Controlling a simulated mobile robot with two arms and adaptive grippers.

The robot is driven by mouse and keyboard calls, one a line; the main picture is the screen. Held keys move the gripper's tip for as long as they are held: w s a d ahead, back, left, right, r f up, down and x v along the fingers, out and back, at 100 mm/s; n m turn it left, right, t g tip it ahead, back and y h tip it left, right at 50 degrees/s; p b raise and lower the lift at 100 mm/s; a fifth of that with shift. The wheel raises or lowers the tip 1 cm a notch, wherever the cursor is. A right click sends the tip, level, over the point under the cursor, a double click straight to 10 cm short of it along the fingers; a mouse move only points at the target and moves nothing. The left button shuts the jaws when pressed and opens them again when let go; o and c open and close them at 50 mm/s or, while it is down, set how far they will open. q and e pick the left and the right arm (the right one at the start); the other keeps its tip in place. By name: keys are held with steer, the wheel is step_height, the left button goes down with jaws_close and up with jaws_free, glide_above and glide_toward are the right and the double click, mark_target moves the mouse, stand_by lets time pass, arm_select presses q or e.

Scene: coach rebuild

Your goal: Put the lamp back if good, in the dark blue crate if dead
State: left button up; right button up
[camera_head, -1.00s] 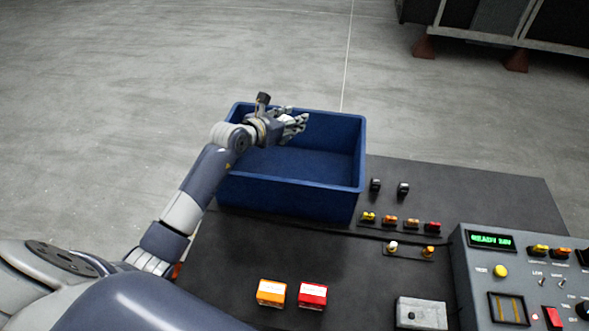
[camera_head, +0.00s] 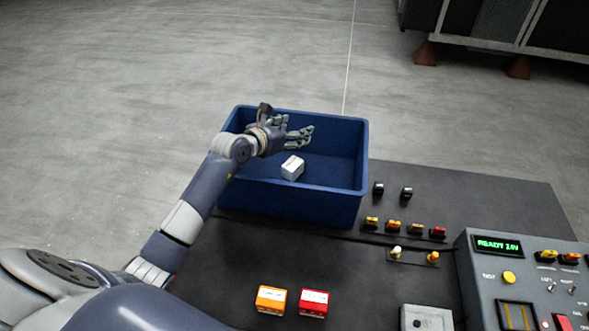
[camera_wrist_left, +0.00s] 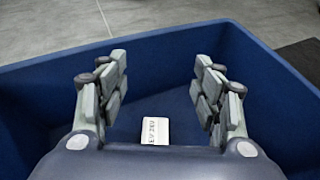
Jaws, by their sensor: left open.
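The dark blue crate (camera_head: 345,207) stands open at the back left of the dark table. A small white block with a printed label (camera_head: 292,168) is inside it; whether it touches the crate floor I cannot tell. The block also shows in the left wrist view (camera_wrist_left: 155,130), below and between my fingers, apart from them. My left gripper (camera_head: 296,126) is over the crate, open and empty. In the left wrist view its two finger sets (camera_wrist_left: 160,65) stand wide apart. My right gripper is not in view.
An orange box (camera_head: 271,299) and a red box (camera_head: 313,303) sit at the front. A grey console (camera_head: 485,285) with a green "READY 24V" display stands at the right. Small coloured lamps (camera_head: 394,225) sit in rows right of the crate. A grey box (camera_head: 427,318) is near the front edge.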

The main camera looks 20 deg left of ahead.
arm_select(q)
steer(key=v, duration=1.2)
steer(key=shift+a+f, duration=0.1)
